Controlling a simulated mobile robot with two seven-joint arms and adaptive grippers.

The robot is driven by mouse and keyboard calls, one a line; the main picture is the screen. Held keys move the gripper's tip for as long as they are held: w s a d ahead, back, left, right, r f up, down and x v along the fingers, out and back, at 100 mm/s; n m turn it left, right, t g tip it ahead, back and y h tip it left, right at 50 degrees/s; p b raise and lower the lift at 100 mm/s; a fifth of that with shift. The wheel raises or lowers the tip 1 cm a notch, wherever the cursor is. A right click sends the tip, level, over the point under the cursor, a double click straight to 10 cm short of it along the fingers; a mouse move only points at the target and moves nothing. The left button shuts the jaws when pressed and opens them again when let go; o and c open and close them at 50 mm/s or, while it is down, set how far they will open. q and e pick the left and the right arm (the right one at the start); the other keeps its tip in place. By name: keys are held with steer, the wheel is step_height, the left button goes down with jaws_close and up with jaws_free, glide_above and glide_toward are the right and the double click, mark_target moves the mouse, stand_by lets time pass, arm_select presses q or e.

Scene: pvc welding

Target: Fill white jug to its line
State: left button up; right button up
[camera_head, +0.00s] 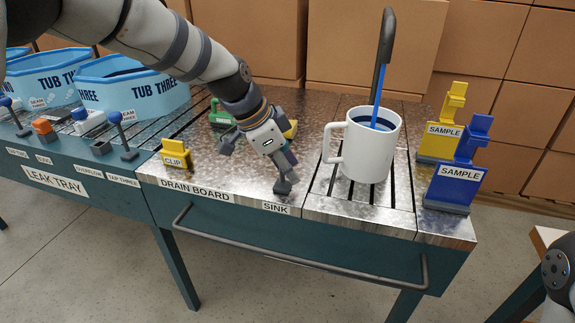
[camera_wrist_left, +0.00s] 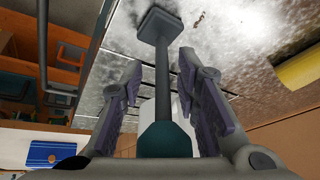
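The white jug (camera_head: 370,158) stands upright on the slatted sink, handle to the left. A blue stream (camera_head: 378,92) runs from the dark spout (camera_head: 387,38) into it. Blue liquid (camera_head: 374,125) shows inside, with a dark blue band on the inner wall just above it. My left gripper (camera_head: 284,170) points down at a dark lever (camera_head: 283,187) by the SINK label. In the left wrist view, the lever (camera_wrist_left: 162,75) stands between the two fingers, with gaps on both sides; the fingers are open. My right gripper is out of view.
Yellow (camera_head: 442,125) and blue (camera_head: 460,165) SAMPLE holders stand right of the jug. A yellow CLIP block (camera_head: 175,154) is on the drain board (camera_head: 215,165). Blue tubs (camera_head: 130,88) and several levers are at the left. Cardboard boxes (camera_head: 375,40) stack behind.

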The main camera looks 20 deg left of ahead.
arm_select(q)
steer(key=shift+r, duration=0.1)
steer(key=v, duration=1.1)
steer(key=shift+s+r, duration=0.2)
steer(key=shift+r, duration=0.15)
steer(key=shift+a, duration=0.1)
steer(key=shift+c, duration=0.6)
stand_by(1.4)
